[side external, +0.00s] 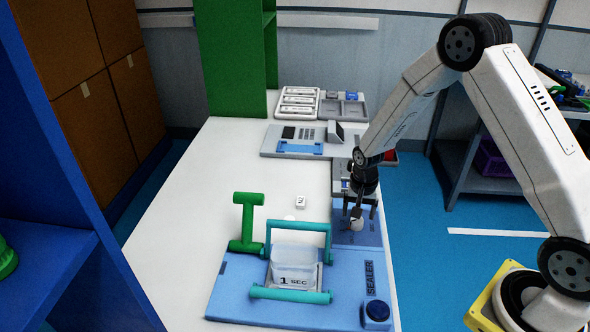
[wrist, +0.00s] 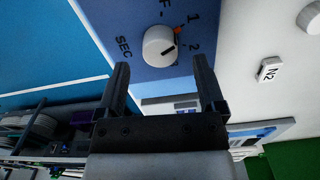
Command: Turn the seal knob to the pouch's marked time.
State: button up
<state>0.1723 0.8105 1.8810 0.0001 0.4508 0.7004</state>
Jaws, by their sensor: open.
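The blue sealer (side external: 235,285) stands on the white bench. A clear pouch (side external: 294,264) marked "1 SEC" sits upright within its teal frame. The white seal knob (side external: 357,224) is on the sealer's rear blue panel; it also shows in the wrist view (wrist: 158,47). Around it are the printed marks "F", "1", "2" and "SEC", and a small orange mark near "1". A dark line lies on the knob's right part; I cannot tell exactly which mark it points at. My gripper (wrist: 161,70) is open and empty, its fingertips close to the knob, with no clear contact.
A green T-shaped handle (side external: 248,222) stands left of the teal frame. A dark blue button (side external: 377,311) is at the sealer's front right. A small white block (side external: 301,202) lies on the bench. A grey device (side external: 290,140) and trays (side external: 345,108) are behind. The bench's left side is clear.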

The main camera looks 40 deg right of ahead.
aim_at(357, 220)
jog(key=shift+r, duration=2.55)
jog(key=shift+r, duration=0.1)
jog(key=shift+s+a+r, duration=0.15)
jog(key=s+a+r+n+t, duration=0.1)
jog(key=s+a+r+n, duration=0.2)
jog(key=s+r+n, duration=0.1)
jog(key=s+a+r+n+t, duration=0.1)
jog(key=s+a+r+n, duration=0.3)
jog(key=s, duration=0.5)
jog(key=shift+s+r+n+t, duration=0.25)
jog(key=shift+r+n, duration=0.4)
jog(key=shift+n, duration=0.35)
